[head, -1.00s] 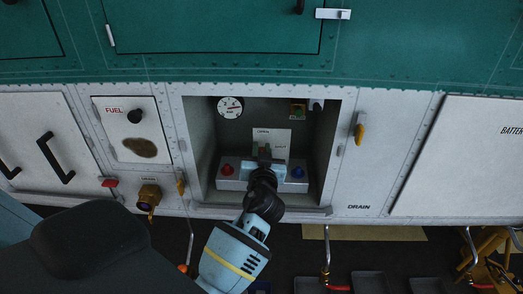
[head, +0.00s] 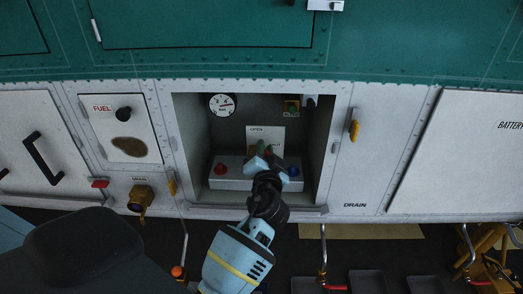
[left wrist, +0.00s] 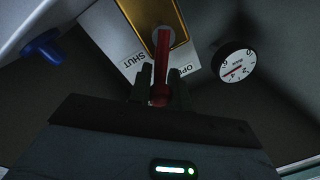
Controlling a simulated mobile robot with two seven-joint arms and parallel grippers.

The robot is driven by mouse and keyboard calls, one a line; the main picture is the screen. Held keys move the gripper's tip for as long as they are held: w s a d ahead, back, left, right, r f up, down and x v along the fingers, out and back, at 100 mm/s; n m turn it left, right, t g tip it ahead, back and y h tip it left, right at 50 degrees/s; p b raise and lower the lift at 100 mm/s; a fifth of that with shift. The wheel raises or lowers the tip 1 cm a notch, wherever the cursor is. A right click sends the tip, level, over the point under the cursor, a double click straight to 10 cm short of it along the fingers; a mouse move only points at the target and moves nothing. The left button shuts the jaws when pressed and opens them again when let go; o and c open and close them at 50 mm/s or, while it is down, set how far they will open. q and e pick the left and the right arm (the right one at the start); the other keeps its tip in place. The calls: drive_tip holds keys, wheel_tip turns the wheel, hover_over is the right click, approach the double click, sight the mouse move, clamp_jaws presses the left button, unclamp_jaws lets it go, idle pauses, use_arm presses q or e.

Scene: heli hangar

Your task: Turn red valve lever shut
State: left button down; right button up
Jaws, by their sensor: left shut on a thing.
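The red valve lever (left wrist: 161,58) stands out from a brass-coloured mount in front of a white plate (left wrist: 130,60) in the left wrist view. The plate reads SHUT on the left and OPEN on the right there, and the lever lies between the two words. My left gripper (left wrist: 160,92) is shut on the lever's outer end. In the head view my left gripper (head: 262,165) is inside the recessed bay and covers most of the lever. The OPEN label (head: 257,129) shows above it; the SHUT label is hard to read there. My right gripper is not in view.
A red knob (head: 221,169) and a blue knob (head: 293,171) flank the gripper on a grey block. A gauge (head: 222,105) hangs at the bay's upper left. The bay's side walls and lower sill (head: 300,211) surround my wrist.

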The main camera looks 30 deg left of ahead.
use_arm(q)
drive_tip(key=m, duration=0.2)
drive_tip(key=d+f+m, duration=0.1)
drive_tip(key=m, duration=0.1)
drive_tip(key=w+m, duration=0.1)
drive_tip(key=m, duration=0.1)
drive_tip(key=shift+d+f+t, duration=0.2)
drive_tip(key=shift+f+t, duration=0.1)
drive_tip(key=shift+f, duration=0.05)
drive_tip(key=m, duration=0.1)
drive_tip(key=f+m, duration=0.1)
drive_tip(key=m, duration=0.1)
drive_tip(key=m+h, duration=0.1)
drive_tip(key=shift+w+d+f+m+t, duration=0.15)
drive_tip(key=shift+d+f+m+t, duration=0.15)
drive_tip(key=shift+f+m, duration=0.35)
drive_tip(key=shift+m, duration=0.45)
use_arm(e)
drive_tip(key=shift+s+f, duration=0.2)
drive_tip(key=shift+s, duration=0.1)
use_arm(q)
drive_tip(key=c, duration=1.3)
unclamp_jaws()
drive_tip(key=shift+c, duration=0.2)
drive_tip(key=shift+o, duration=0.2)
drive_tip(key=shift+f, duration=0.1)
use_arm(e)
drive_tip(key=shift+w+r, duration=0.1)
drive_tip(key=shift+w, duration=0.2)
